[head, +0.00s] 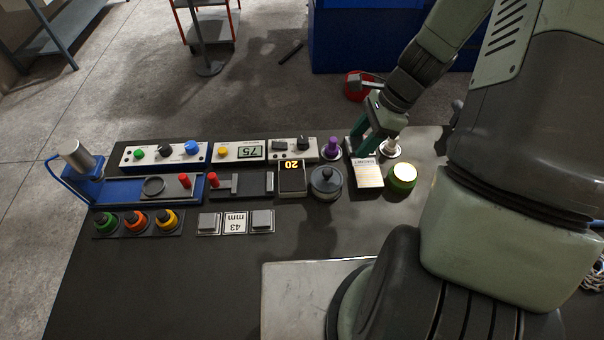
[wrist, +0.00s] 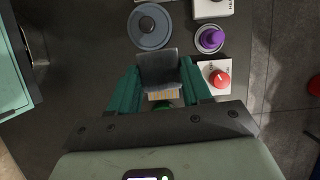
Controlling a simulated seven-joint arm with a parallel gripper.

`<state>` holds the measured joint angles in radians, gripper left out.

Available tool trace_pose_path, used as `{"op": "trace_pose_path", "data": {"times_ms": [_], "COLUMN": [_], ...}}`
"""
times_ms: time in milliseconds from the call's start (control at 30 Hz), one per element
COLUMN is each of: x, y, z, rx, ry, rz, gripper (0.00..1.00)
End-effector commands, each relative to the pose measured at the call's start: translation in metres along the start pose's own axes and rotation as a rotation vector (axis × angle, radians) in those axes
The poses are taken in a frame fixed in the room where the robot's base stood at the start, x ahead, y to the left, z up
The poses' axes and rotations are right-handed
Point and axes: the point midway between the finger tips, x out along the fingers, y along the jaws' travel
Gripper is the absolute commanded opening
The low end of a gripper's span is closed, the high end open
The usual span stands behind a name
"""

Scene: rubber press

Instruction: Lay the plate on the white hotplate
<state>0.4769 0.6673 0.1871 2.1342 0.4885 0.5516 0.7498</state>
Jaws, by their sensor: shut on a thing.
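My gripper (head: 362,152) points down over the right part of the dark table, with its green fingers shut on a small plate.
The near table is mostly clear.

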Motion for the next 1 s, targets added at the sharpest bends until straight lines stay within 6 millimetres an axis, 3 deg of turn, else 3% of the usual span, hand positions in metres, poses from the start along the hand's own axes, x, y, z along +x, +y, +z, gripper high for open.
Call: {"op": "trace_pose_path", "data": {"times_ms": [33,200,400,533,700,1000], "x": [0.009,0.034,0.052,0.068,0.097,0.129], "y": [-0.004,-0.009,-0.004,-0.002,-0.002,-0.002], "z": [0.022,0.085,0.130,0.134,0.122,0.109], "rx": [-0.051,-0.193,-0.292,-0.310,-0.309,-0.309], "ry": [-0.001,0.000,0.000,-0.002,-0.002,-0.002], "rz": [0.021,0.079,0.120,0.132,0.132,0.131], "gripper": [0.06,0.06,0.06,0.06,0.06,0.06]}}
